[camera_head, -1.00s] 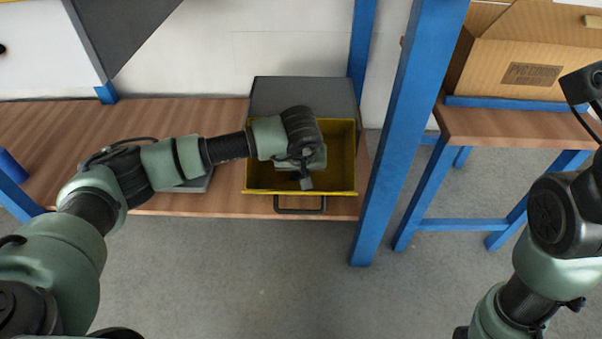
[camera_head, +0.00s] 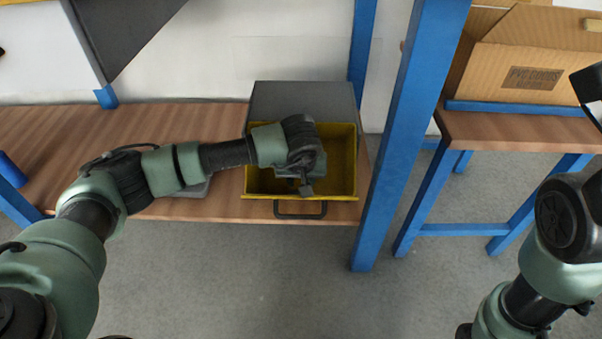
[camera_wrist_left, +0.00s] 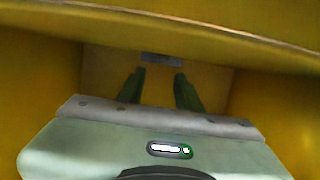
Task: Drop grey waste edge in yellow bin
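The yellow bin (camera_head: 343,165) is an open drawer-like box with a dark handle, on the wooden bench. My left gripper (camera_head: 305,187) is over its opening, partly hidden by my own wrist. In the left wrist view, its two dark green fingers (camera_wrist_left: 160,80) are apart, with the yellow bin walls (camera_wrist_left: 55,75) around them. A small grey piece (camera_wrist_left: 162,60), seemingly the grey waste edge, shows just beyond the fingertips against the yellow inside. It does not look clamped by the fingers. My right gripper is out of view; only part of my right arm shows.
A dark grey box (camera_head: 300,98) stands behind the yellow bin. A blue post (camera_head: 405,135) rises close to its right. A cardboard box (camera_head: 530,65) sits on the right-hand bench. The wooden bench (camera_head: 60,140) is mostly clear at left.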

